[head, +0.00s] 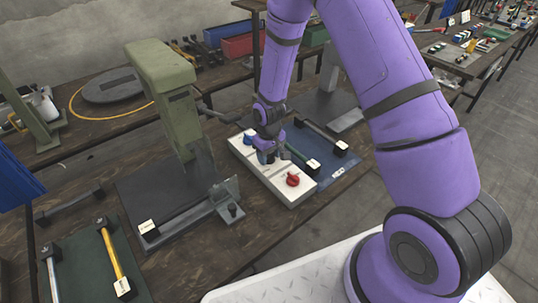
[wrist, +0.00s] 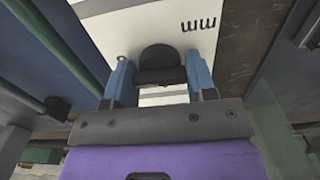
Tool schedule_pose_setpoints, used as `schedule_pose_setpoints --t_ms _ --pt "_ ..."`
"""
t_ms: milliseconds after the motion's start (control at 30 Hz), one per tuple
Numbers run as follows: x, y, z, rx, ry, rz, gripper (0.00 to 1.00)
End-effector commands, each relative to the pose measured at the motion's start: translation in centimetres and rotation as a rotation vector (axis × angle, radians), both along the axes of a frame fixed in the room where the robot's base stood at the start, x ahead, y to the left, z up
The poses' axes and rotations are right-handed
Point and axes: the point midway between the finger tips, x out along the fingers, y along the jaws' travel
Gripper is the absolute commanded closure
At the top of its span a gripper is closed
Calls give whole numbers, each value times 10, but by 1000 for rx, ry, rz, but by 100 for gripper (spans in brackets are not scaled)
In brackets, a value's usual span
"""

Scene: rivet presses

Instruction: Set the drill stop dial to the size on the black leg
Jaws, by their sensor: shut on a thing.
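A white dial panel (head: 268,180) lies on the bench with a blue dial (head: 249,139) at its far end and a red dial (head: 293,180) at its near end. My gripper (head: 267,157) reaches down onto the panel between them. In the wrist view, its blue fingers close on both sides of a black dial (wrist: 158,58). The panel there reads "mm" (wrist: 198,25); the dial's pointer and scale are not readable. Bars with black end blocks lie nearby, one block labelled (head: 313,167). Label sizes are too small to read.
A green press (head: 165,85) stands left of the panel, with a labelled black block (head: 149,229) on its base. A green mat (head: 128,262) with yellow and pale blue bars lies front left. A blue mat (head: 338,172) lies right of the panel, close to my arm.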

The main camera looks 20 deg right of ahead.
Motion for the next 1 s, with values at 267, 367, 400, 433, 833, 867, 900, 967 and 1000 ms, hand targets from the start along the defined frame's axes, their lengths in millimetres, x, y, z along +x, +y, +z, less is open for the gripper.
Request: schedule_pose_setpoints --t_ms 267,367,400,433,833,867,900,967,1000 --pt "1 0 1 1 -3 -135 73" --pt "1 0 1 1 -3 -161 73" --pt "1 0 1 1 -3 -168 73" --pt "1 0 1 1 -3 -173 73" --pt "1 0 1 1 -3 -188 73" --pt "1 0 1 1 -3 -188 73" --pt "1 0 1 1 -3 -188 73" --pt "1 0 0 1 -3 -187 40" --pt "1 0 0 1 -3 -187 31"
